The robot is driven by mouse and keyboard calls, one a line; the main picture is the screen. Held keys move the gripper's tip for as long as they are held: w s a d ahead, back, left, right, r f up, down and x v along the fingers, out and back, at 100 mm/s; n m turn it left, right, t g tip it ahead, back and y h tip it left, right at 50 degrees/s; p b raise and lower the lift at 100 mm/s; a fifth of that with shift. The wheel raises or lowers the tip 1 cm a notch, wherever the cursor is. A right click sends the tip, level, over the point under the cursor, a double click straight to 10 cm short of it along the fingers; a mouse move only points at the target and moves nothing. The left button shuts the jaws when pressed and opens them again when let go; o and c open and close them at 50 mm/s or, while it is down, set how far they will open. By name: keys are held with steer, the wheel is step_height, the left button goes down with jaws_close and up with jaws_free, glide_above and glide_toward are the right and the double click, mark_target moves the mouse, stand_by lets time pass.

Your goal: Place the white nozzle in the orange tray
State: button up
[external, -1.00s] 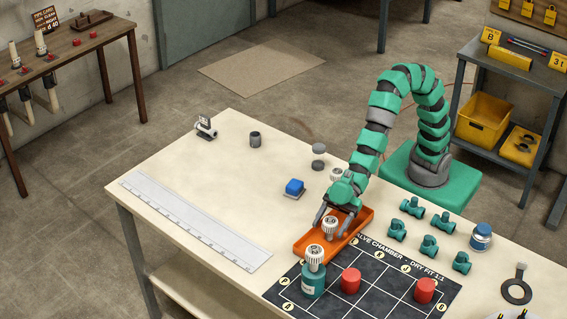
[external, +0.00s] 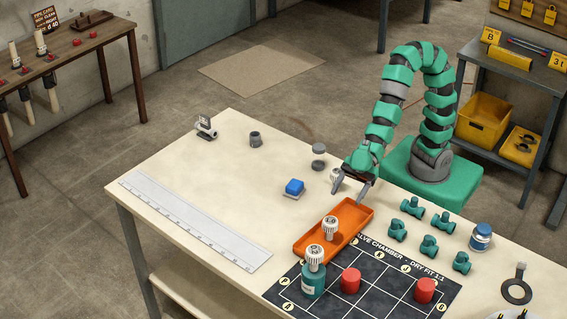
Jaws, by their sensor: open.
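A white nozzle (external: 330,226) stands upright in the orange tray (external: 352,219), near the tray's middle. My gripper (external: 349,197) is open and empty, above and behind the tray, apart from that nozzle. A second white nozzle (external: 337,174) is on the table behind the tray, partly hidden by my gripper's left finger; I cannot tell if they touch. A third white nozzle (external: 315,253) sits on top of a green bottle-like fitting (external: 313,284) at the front of the tray.
A dark grid mat (external: 385,283) with two red caps (external: 351,281) lies in front of the tray. The table's left middle is clear.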

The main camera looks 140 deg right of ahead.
steer(key=shift+r, duration=0.1)
step_height(320, 180, up, 21)
steer(key=d+m+h, duration=0.1)
steer(key=d+h, duration=0.1)
steer(key=s+a+r+t, duration=0.1)
steer(key=s+a+r, duration=0.2)
steer(key=r, duration=0.7)
steer(key=s+a+r+t, duration=0.1)
steer(key=s+a+r, duration=0.3)
steer(key=r, duration=0.5)
steer(key=shift+s+r+m, duration=0.35)
steer(key=shift+s+m, duration=0.05)
steer(key=shift+s, duration=0.45)
steer(key=shift+a+r, duration=0.1)
